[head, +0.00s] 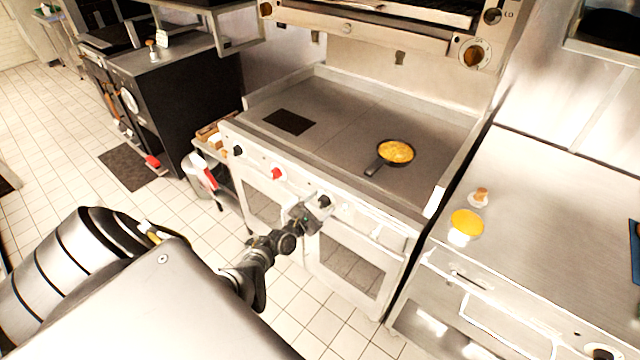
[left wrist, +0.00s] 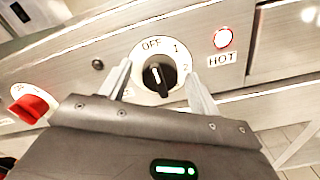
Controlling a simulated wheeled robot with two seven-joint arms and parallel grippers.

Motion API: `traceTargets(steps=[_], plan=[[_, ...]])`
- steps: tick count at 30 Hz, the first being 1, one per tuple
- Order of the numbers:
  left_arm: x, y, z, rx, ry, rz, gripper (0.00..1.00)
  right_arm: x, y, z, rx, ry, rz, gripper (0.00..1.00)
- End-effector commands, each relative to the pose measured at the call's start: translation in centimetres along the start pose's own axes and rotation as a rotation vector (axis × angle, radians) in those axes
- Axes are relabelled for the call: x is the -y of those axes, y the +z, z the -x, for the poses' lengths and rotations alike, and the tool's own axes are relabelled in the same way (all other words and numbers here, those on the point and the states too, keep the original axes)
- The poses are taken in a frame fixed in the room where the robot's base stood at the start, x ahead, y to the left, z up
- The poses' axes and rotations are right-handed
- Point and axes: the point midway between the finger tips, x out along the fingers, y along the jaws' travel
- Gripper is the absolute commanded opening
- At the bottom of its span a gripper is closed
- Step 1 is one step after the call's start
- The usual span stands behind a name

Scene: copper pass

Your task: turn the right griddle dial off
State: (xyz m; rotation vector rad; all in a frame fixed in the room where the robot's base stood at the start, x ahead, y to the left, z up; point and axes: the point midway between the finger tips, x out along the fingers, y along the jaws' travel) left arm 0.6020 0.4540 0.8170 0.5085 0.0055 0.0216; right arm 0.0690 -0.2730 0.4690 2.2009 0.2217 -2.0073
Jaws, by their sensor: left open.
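The right griddle dial (head: 324,201) is a black knob on the griddle's front panel. In the left wrist view the dial (left wrist: 159,76) sits on a white disc, with OFF at its top and 1 and 2 to the right. The knob stands roughly upright, slightly tilted; I cannot tell surely which mark it points to. My left gripper (head: 313,213) is at the panel by this dial. In the left wrist view the left gripper (left wrist: 158,71) is open, one finger on each side of the knob; contact is not clear. My right gripper is out of view.
A lit red lamp (left wrist: 222,38) is above the HOT label. A red dial (head: 277,174) and another black dial (head: 238,150) are further left on the panel. A pan of yellow food (head: 396,152) stands on the griddle (head: 340,120). The oven door (head: 350,268) lies below.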

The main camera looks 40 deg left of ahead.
Motion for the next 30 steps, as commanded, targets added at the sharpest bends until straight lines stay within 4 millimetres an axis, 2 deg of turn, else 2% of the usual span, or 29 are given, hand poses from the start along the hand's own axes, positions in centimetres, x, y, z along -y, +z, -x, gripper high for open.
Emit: traceTargets(steps=[5, 15, 21, 30], plan=[[0.0, 0.1, 0.9, 0.000, 0.000, 0.000, 0.62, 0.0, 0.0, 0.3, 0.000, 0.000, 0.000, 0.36], [0.1, 0.0, 7.3, -0.002, -0.001, -0.001, 0.62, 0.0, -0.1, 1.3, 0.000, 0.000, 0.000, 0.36], [0.1, -0.1, 10.0, -0.001, 0.000, 0.000, 0.62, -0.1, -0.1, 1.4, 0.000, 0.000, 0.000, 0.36], [0.0, 0.0, 10.8, 0.000, 0.000, 0.000, 0.62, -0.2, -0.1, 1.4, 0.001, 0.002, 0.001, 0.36]])
